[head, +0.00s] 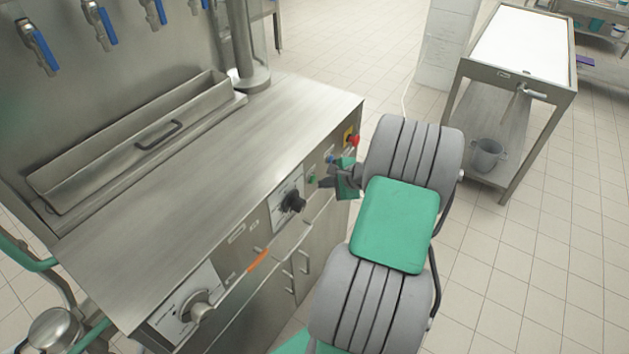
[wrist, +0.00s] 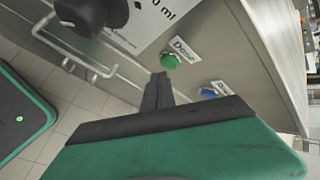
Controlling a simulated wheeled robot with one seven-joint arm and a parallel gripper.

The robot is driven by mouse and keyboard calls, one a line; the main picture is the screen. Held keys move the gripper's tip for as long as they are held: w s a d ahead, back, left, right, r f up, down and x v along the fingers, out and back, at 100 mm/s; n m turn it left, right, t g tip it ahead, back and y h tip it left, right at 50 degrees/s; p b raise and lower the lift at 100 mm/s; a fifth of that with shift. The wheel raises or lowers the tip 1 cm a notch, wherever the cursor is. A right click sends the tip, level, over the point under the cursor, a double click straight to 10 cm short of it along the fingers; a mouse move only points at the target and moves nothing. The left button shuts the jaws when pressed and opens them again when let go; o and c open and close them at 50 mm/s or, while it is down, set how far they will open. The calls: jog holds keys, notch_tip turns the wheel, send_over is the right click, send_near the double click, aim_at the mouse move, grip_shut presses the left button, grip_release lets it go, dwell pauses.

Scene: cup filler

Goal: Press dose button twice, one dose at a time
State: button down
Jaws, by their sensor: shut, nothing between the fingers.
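The green dose button (wrist: 170,61) sits on the sloping steel front panel below a white label that appears to read "Dose". It also shows small in the head view (head: 312,179), partly beside my fingers. My gripper (head: 325,182) is shut and empty, its fingers pointing at the panel. In the wrist view my gripper's fingertips (wrist: 159,76) are just beside and below the green button in the picture. I cannot tell whether they touch it; a small gap seems to show.
A blue button (wrist: 208,93) with its own label is close by. A red emergency knob (head: 354,140) on yellow is at the panel's far end. A black dial (head: 293,202) and another dial (head: 198,306) are nearer. A cart (head: 520,45) stands apart at right.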

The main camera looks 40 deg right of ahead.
jog(key=shift+w+a, duration=0.1)
jog(key=shift+w, duration=0.2)
jog(key=shift+w+a, duration=0.1)
jog(key=shift+w, duration=0.15)
dwell(0.4)
jog(key=shift+s+d+p, duration=0.2)
jog(key=shift+s+p, duration=0.1)
jog(key=shift+s, duration=0.4)
jog(key=s, duration=0.2)
jog(key=s+d+p, duration=0.1)
jog(key=s+d, duration=0.1)
jog(key=s, duration=0.1)
jog(key=shift+s, duration=0.3)
